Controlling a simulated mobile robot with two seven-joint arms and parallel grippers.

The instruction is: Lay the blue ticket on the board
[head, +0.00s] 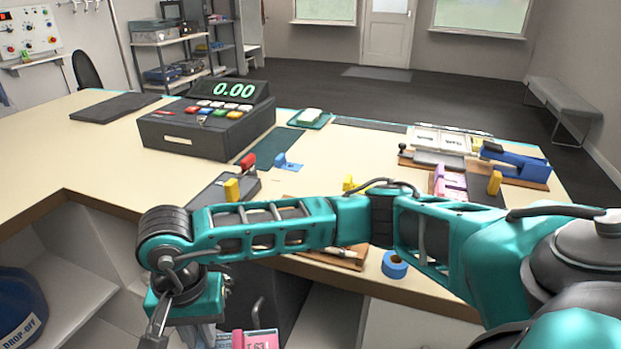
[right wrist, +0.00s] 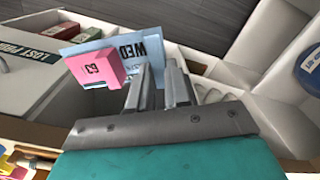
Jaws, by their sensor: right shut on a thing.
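My right arm reaches across the head view to the left, and its right gripper (head: 205,338) is at the bottom edge, below the counter's front edge. In the right wrist view the jaws (right wrist: 160,72) are closed at the right end of a pale blue ticket (right wrist: 152,49) marked "WED". A pink tag (right wrist: 96,68) with "63" sits against the ticket; it also shows at the bottom of the head view (head: 238,339). A wooden board (head: 350,258) lies near the counter's front, partly hidden by my arm. I cannot tell whether it is the task's board. My left gripper is out of view.
A register (head: 207,128) stands on the counter (head: 100,165). A dark holder (head: 215,193) with red and yellow parts and a blue tape roll (head: 394,265) are nearer. A blue press (head: 515,162) stands at the right. A blue drop-off bin (head: 20,305) is lower left.

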